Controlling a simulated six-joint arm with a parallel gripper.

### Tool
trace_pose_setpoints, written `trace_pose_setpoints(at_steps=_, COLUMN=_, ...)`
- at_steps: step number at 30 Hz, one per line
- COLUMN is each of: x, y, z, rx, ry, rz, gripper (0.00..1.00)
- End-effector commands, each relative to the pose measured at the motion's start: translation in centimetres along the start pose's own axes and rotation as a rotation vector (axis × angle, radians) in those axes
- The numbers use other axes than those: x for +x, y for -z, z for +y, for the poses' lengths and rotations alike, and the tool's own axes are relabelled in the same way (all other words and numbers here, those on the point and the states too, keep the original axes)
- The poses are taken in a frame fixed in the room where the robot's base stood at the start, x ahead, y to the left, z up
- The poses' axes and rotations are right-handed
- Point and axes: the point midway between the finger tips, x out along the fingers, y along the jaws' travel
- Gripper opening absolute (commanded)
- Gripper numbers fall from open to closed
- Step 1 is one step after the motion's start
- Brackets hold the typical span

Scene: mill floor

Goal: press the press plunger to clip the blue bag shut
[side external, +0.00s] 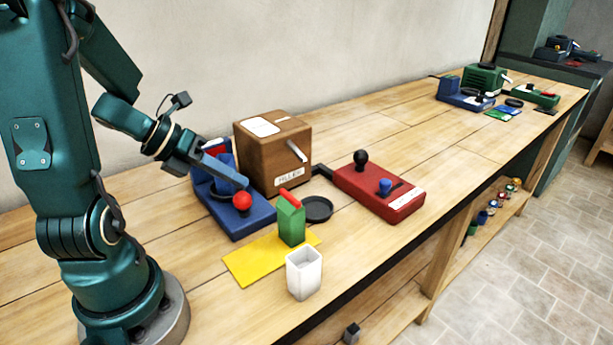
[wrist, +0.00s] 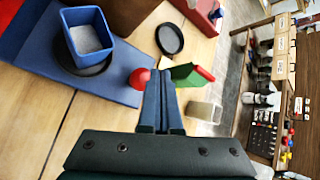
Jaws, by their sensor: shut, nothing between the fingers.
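My gripper (side external: 244,183) is shut and empty, with its tips close above a red ball knob (side external: 242,202) on a blue device (side external: 250,222). In the wrist view the closed fingertips (wrist: 161,73) lie just right of the red knob (wrist: 139,78); contact cannot be told. An open-topped blue bag (wrist: 69,37) with grey contents stands upright on a black disc on the blue base (wrist: 35,48). A red device (side external: 345,180) with a black knob (side external: 361,158) and a blue knob (side external: 385,186) stands to the right. Which knob is the press plunger is unclear.
A wooden mill (side external: 275,150) stands behind my gripper. A green bag with a red clip (side external: 291,221) stands on a yellow mat (side external: 246,266), with a white cup (side external: 303,274) in front and a black dish (side external: 317,209) behind.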

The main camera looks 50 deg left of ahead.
Motion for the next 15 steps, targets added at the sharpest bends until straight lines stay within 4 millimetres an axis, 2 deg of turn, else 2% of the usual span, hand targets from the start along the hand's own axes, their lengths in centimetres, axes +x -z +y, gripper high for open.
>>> trace_pose_setpoints(at_steps=15, x=0.59, y=0.44, z=0.45, rx=0.0, ry=0.0, rz=0.0, gripper=0.0)
